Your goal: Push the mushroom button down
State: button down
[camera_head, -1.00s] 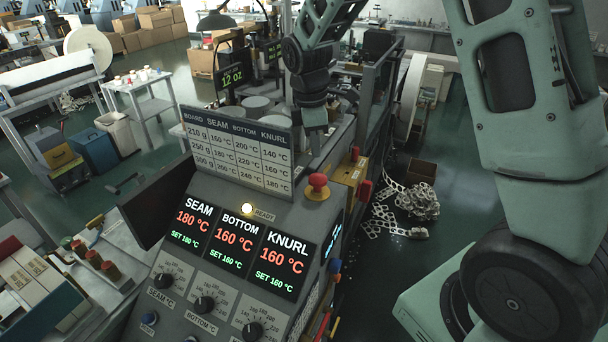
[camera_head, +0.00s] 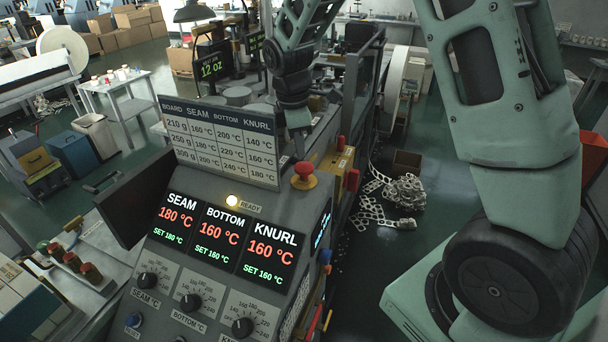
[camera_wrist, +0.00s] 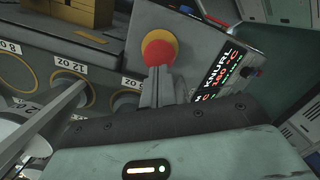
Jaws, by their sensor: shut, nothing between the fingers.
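The mushroom button is a red cap on a yellow base at the top right of the grey control panel. In the head view the mushroom button (camera_head: 304,169) stands just below my gripper (camera_head: 299,148). In the wrist view the button (camera_wrist: 160,48) lies straight ahead of my gripper's fingertips (camera_wrist: 157,70). The fingers are shut together and empty. The button cap appears raised.
A board with temperature figures (camera_head: 221,142) stands left of the button. Below it are lit displays (camera_head: 213,233) and knobs (camera_head: 190,303). A yellow box with a red part (camera_head: 338,160) sits right of the button. Scrap strips (camera_head: 392,202) lie on the floor.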

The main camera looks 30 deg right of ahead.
aim_at(302, 165)
notch_tip(302, 165, down, 3)
jog(key=shift+d+f+b, duration=0.1)
jog(key=shift+d+b, duration=0.05)
jog(key=shift+b, duration=0.8)
